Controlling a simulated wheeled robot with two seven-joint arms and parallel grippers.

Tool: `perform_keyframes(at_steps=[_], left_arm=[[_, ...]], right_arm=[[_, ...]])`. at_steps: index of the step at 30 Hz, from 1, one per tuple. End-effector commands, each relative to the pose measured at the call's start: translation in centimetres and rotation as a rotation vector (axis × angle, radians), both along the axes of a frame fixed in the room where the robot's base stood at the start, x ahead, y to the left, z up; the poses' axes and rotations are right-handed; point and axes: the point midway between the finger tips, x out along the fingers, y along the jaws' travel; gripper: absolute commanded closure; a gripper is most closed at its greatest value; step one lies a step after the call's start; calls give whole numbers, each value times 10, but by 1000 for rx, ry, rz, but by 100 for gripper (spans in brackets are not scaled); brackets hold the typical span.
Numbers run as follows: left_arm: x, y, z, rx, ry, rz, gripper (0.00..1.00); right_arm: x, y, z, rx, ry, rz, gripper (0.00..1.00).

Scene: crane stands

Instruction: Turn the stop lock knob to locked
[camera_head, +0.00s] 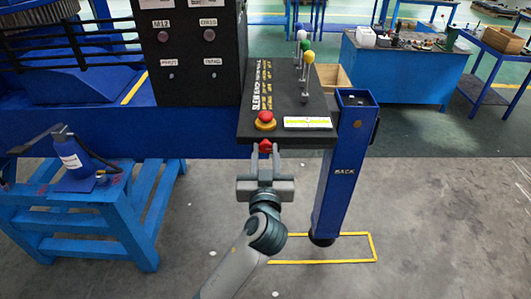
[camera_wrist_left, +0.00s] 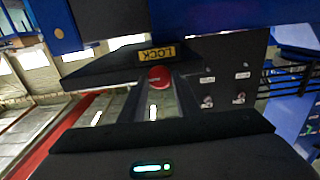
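The stop lock knob (camera_head: 265,146) is red and sits on the front edge of the black control panel (camera_head: 285,80). In the left wrist view the red knob (camera_wrist_left: 159,77) shows at the fingertips, with a yellow LOCK label (camera_wrist_left: 157,52) just above it. My left gripper (camera_head: 265,153) points at the knob from the front. Its two fingers stand apart with the knob between their tips; whether they press on it I cannot tell. The knob's turned position is not clear. My right gripper is not in view.
A red mushroom button on a yellow base (camera_head: 265,120) sits on the panel just above the knob. Levers with coloured balls (camera_head: 306,62) stand farther back. A blue post (camera_head: 342,165) is right of the gripper. A blue bench (camera_head: 75,215) stands left. The floor in front is clear.

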Motion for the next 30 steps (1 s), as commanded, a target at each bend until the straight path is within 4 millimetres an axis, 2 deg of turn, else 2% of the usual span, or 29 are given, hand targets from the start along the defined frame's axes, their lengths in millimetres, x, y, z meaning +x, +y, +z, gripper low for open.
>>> perform_keyframes(at_steps=[14,30], left_arm=[[0,0,1,117,0,1,93],[0,-2,2,573,1,1,93]], right_arm=[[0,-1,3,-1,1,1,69],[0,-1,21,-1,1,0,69]])
